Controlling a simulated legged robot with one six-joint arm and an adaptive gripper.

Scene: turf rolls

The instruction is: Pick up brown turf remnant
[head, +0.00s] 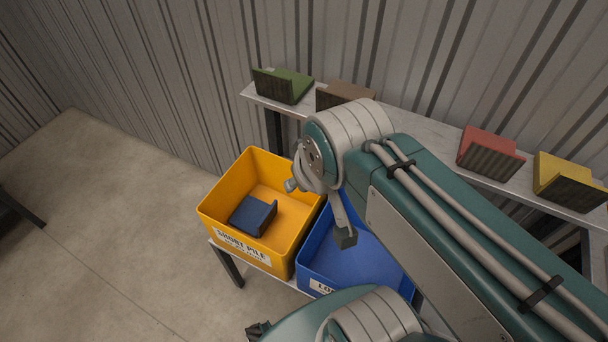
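The brown turf remnant (342,94) rests on the long grey shelf (428,133) along the wall. It looks L-shaped, with a dark front face, and its lower right part is hidden behind my arm. My arm crosses the view from the lower right. What looks like one finger of my gripper (345,237) hangs below the arm, in front of the blue bin. The rest of the gripper is hidden, so its opening does not show. This finger appears lower in the picture than the brown remnant and clear of it.
A green remnant (283,86) stands left of the brown one; red (490,151) and yellow (567,181) ones stand further right. A yellow bin (221,213), labelled short pile, holds a dark blue remnant (252,215). The blue bin (352,262) beside it shows no contents.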

